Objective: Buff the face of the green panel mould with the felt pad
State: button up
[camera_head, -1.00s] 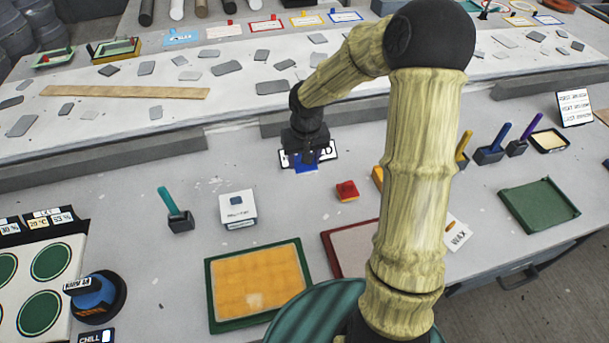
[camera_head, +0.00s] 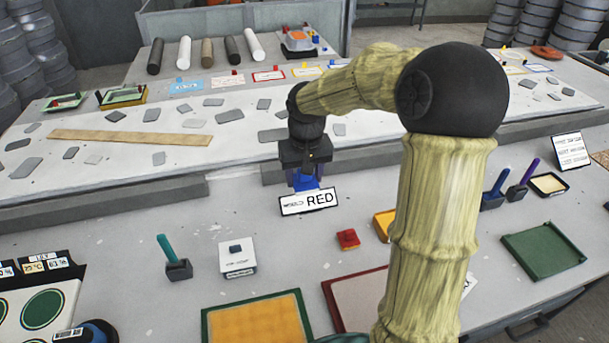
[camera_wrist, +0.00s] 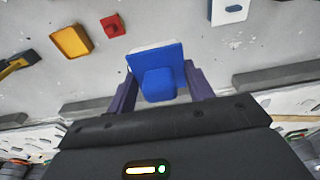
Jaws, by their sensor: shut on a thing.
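My gripper (camera_head: 305,178) is shut on a blue block, the felt pad (camera_wrist: 158,72), with a pale edge showing beyond it in the wrist view. The gripper holds it over the bench, just behind a white card reading RED (camera_head: 308,201). The pad's underside is hidden. The green panel mould (camera_head: 205,325), a green frame around an amber face, lies at the front of the bench, nearer than my gripper and cut off by the lower picture edge. The pad is well apart from it.
A red-rimmed panel (camera_head: 330,290) lies right of the green one. A red block (camera_head: 348,239), an orange tray (camera_head: 384,222), a white box (camera_head: 238,262) and a teal-handled tool (camera_head: 177,268) stand nearby. A green tray (camera_head: 543,250) lies far right. My arm covers part of the bench.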

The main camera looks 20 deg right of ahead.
jog(key=shift+o, duration=1.4)
jog(key=shift+c, duration=0.5)
jog(key=shift+w+p, duration=0.15)
jog(key=shift+p, duration=0.25)
jog(key=shift+w+f+p, duration=0.2)
jog(key=shift+f+p, duration=0.1)
jog(key=shift+p, duration=0.35)
notch_tip(320, 180, down, 11)
jog(key=p, duration=1.2)
jog(key=shift+w, duration=0.4)
